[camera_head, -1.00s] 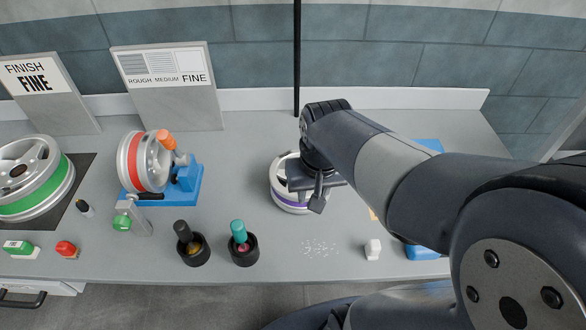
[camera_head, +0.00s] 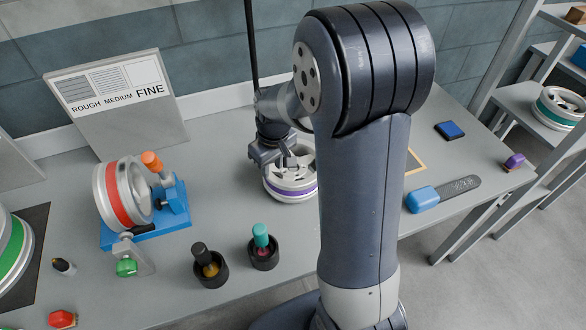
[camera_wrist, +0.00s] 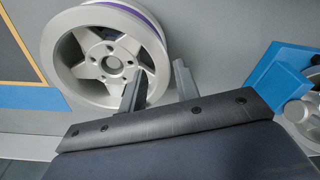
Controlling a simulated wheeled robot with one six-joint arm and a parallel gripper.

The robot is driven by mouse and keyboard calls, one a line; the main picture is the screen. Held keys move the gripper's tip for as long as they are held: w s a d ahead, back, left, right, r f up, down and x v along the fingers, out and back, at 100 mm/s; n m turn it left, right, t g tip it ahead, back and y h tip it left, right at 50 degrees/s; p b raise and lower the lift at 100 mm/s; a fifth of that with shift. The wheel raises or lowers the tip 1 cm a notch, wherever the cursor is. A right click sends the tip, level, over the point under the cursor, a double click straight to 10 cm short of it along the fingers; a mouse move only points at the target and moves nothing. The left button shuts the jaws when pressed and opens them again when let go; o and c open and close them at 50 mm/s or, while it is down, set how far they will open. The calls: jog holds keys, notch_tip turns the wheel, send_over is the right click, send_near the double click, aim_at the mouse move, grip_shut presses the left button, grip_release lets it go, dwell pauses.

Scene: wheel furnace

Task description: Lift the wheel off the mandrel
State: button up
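A silver wheel with a red band (camera_head: 122,195) stands upright on the blue mandrel stand (camera_head: 172,212), which has an orange handle (camera_head: 152,161). A silver wheel with a purple band (camera_head: 291,190) lies flat on the bench to the right of it. My gripper (camera_head: 272,158) is above the left back part of the purple-banded wheel. In the wrist view, my gripper's fingers (camera_wrist: 159,86) are apart with nothing between them, in front of the purple-banded wheel's edge (camera_wrist: 60,60). A blue stand (camera_wrist: 285,75) and part of a silver rim show at the right there.
Two dark cups with tools (camera_head: 211,270) stand in front of the red-banded wheel. A green-banded wheel (camera_head: 14,260) is at the left edge. A sample board (camera_head: 120,97) leans behind.

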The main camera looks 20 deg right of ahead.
aim_at(271, 175)
jog(key=shift+w+a+f+p, duration=0.1)
jog(key=shift+f+p, duration=0.15)
jog(key=shift+f, duration=1.05)
jog(key=shift+w+a+f+p, duration=0.1)
jog(key=shift+f+p, duration=0.1)
jog(key=shift+f, duration=1.1)
jog(key=shift+c, duration=0.2)
grip_shut()
jog(key=shift+r, duration=0.1)
